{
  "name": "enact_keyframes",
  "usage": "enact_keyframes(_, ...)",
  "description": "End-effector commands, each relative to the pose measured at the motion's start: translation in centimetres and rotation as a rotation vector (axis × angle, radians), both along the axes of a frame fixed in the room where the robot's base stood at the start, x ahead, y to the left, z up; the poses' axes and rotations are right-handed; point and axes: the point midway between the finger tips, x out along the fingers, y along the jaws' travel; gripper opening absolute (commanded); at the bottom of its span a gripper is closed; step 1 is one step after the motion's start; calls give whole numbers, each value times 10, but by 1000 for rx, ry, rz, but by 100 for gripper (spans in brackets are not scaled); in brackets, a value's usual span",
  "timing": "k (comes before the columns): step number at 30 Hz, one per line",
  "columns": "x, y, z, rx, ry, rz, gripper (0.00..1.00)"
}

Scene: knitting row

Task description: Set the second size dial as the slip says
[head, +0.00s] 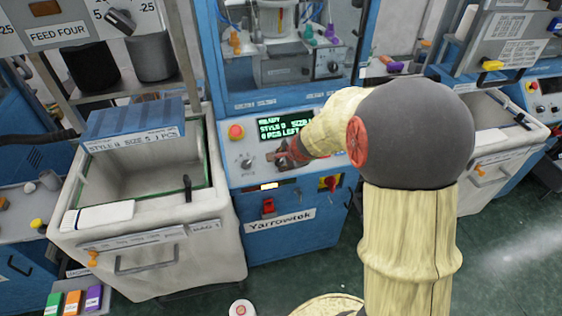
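A blue and grey knitting machine stands in the middle, with a small dark dial (247,163) on its sloped control panel (238,178). The dial's setting is too small to read. A green-lit display (283,130) above it shows a style and size line, partly hidden by my arm. My gripper (281,157) is at the panel just right of the dial, below the display. It appears apart from the dial; its fingers are too small to tell open or shut. A printed slip (132,141) on the left bin's blue top seems to read "STYLE B SIZE 5 1 PCS".
A grey open bin (150,247) stands left of the machine. Another machine (545,95) is at right. Green floor (500,260) is clear at lower right.

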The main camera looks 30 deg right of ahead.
Motion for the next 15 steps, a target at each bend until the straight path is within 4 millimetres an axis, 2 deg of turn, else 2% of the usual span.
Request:
enact_keyframes(6,0,0,0,-1,0,1,40)
enact_keyframes(15,-1,0,2,-1,-1,1,40)
